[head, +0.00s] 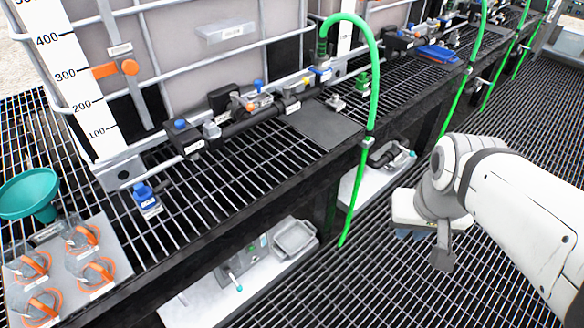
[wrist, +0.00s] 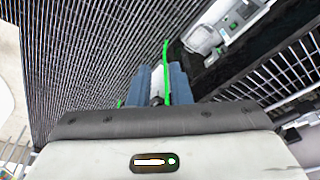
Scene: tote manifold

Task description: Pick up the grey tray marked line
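A small grey tray (head: 294,238) lies on the white lower shelf under the grating bench in the head view. I cannot read any marking on it. A flat grey plate (head: 325,122) lies on the bench grating, and a grey board (head: 98,221) at lower left bears several clear vessels with orange rings. I cannot tell by label which one is marked line. My gripper (head: 408,234) hangs over the floor grating, right of the bench and apart from all of these.
Green hoses (head: 359,190) hang down the bench's front edge between my gripper and the small tray. A teal funnel (head: 30,193) stands at far left. Pipes and valves (head: 245,115) run along the tank. The floor grating (head: 330,295) in front is clear.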

